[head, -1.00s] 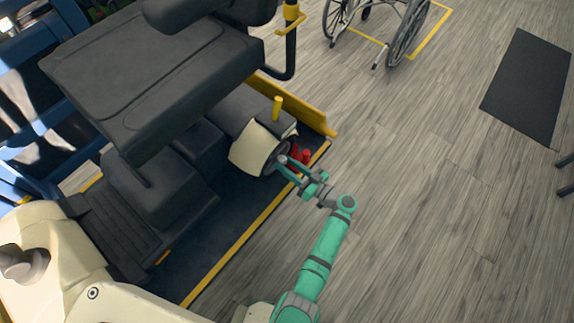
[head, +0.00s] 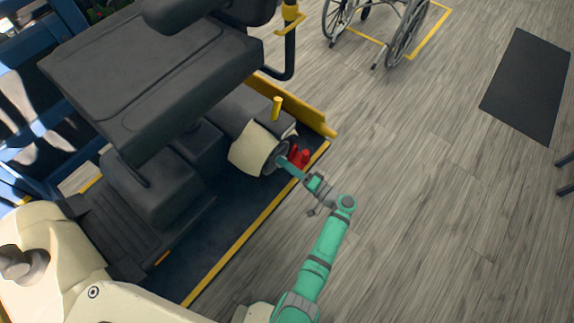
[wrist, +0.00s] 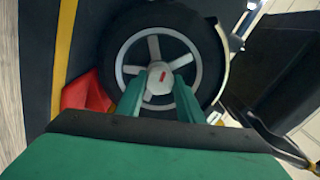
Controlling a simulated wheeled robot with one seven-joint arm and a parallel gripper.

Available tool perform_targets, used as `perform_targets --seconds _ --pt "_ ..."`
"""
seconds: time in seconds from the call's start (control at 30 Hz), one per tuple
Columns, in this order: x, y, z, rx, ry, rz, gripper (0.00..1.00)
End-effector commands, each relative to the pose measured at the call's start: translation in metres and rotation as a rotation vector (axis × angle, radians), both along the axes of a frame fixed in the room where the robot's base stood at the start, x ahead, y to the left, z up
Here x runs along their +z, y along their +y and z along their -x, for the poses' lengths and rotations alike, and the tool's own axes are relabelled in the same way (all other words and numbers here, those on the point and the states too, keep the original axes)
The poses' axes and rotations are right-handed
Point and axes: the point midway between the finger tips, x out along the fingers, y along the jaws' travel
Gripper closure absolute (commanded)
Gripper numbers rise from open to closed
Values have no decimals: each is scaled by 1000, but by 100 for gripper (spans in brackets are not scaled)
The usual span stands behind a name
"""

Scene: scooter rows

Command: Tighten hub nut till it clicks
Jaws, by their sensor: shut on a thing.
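The scooter's wheel (wrist: 160,50) has a black tyre and a grey spoked rim, and fills the middle of the wrist view. At its centre is the pale hub nut (wrist: 160,70) with a small red mark. My gripper (wrist: 161,82) has its two green fingers on either side of the nut, shut on it; the fingers hide its lower sides. In the head view my gripper (head: 281,161) reaches the wheel (head: 270,157) from the lower right. The nut itself is hidden there.
A red chock-like block (head: 300,157) sits right beside the wheel, close to my fingers; it also shows in the wrist view (wrist: 88,92). The scooter (head: 150,80) stands on a dark platform with yellow edges (head: 240,238). A wheelchair (head: 385,25) is farther back.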

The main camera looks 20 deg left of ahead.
Motion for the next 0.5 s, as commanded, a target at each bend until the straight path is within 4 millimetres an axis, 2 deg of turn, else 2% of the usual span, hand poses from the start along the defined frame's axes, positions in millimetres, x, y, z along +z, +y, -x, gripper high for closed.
perform_targets --seconds 0.5 --pt "1 3 0 6 452 -162 89"
